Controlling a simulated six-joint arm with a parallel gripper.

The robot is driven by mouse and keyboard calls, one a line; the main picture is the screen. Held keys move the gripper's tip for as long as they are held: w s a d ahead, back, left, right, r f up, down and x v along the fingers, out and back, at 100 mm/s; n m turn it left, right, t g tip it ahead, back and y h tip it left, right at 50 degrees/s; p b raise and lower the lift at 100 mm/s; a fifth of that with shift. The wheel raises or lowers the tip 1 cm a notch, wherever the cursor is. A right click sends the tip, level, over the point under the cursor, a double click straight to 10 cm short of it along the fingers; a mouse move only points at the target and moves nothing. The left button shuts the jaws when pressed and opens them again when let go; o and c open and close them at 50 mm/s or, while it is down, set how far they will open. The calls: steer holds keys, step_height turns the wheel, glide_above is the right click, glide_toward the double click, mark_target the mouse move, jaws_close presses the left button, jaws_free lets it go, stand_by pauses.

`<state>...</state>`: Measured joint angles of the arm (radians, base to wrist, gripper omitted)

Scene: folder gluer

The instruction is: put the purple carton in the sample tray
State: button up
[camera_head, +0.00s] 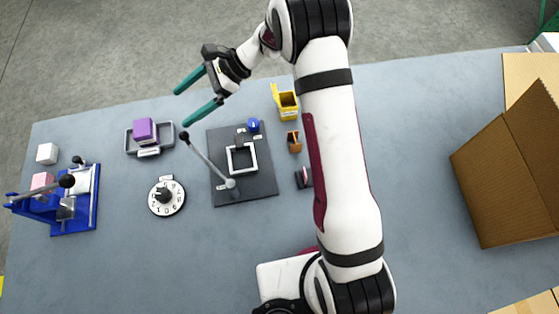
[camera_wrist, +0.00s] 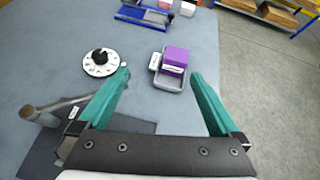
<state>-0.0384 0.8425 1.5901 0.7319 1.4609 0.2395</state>
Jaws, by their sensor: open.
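The purple carton (camera_head: 145,130) sits in a small grey tray (camera_head: 163,147) with a white label on its front, on the left part of the table. I take this to be the sample tray. In the wrist view the purple carton (camera_wrist: 176,57) rests in the grey tray (camera_wrist: 170,85), ahead of my fingers. My gripper (camera_head: 196,100) has two teal fingers, spread apart with nothing between them. It is above and to the right of the carton, apart from it. In the wrist view my gripper (camera_wrist: 163,85) shows both fingers, open.
A dark plate with a lever and square frame (camera_head: 243,190) stands right of the tray. A numbered dial (camera_head: 166,198) lies in front of it. A blue fixture (camera_head: 75,210) and white carton (camera_head: 47,153) are at left. A yellow container (camera_head: 285,102) and cardboard box (camera_head: 505,175) are right.

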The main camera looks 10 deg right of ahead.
steer(key=s+d+r+n+h, duration=0.4)
steer(key=s+d+r, duration=0.2)
steer(key=s+r, duration=0.4)
steer(key=s+d+n+h, duration=0.3)
steer(key=s+d, duration=0.2)
steer(key=s, duration=0.5)
steer(key=s+d+f+n+t+h, duration=0.1)
steer(key=s+d+n+h, duration=0.1)
steer(key=s+d, duration=0.4)
steer(key=s+h, duration=0.1)
steer(key=s, duration=0.2)
steer(key=shift+s+d+f+n, duration=0.15)
steer(key=shift+s+d+n, duration=0.15)
steer(key=shift+s+n, duration=0.1)
steer(key=shift+w, duration=0.1)
